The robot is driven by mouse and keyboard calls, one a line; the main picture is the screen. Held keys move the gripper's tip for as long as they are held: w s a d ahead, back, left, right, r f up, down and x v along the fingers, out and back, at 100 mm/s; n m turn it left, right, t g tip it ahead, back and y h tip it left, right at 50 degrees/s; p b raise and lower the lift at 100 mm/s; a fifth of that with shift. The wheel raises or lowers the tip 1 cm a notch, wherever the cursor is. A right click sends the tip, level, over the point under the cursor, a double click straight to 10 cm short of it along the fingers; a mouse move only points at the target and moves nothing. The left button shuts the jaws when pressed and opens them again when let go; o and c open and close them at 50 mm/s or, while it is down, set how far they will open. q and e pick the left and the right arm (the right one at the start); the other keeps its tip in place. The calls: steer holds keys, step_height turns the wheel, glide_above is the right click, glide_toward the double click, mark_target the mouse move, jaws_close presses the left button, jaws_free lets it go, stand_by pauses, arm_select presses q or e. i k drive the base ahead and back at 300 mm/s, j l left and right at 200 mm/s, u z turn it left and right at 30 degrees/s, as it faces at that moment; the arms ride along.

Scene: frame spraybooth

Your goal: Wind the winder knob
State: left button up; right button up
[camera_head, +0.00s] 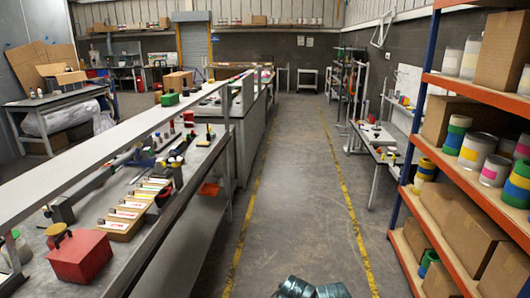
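I cannot single out the winder knob for certain. The workbench (203,172) along the left carries several small devices. A red box (80,256) stands near its front end, with a dark and yellowish round piece (57,231) at its upper left. A dark grey block-like device (62,208) stands just behind it. Further back are small parts with red and black round tops, too small to tell apart.
A clear concrete aisle (290,190) with yellow floor lines runs ahead. An orange and blue shelf rack (455,82) with boxes and tins stands close on the right. A side table (375,134) is beyond it. A long raised shelf (110,148) overhangs the left bench.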

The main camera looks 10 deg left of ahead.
mark_target(176, 161)
steer(key=i+j+u, duration=0.1)
steer(key=i+u, duration=0.35)
steer(key=i, duration=0.15)
steer(key=i+l+u, duration=0.1)
steer(key=i+u, duration=0.3)
steer(key=i, duration=0.15)
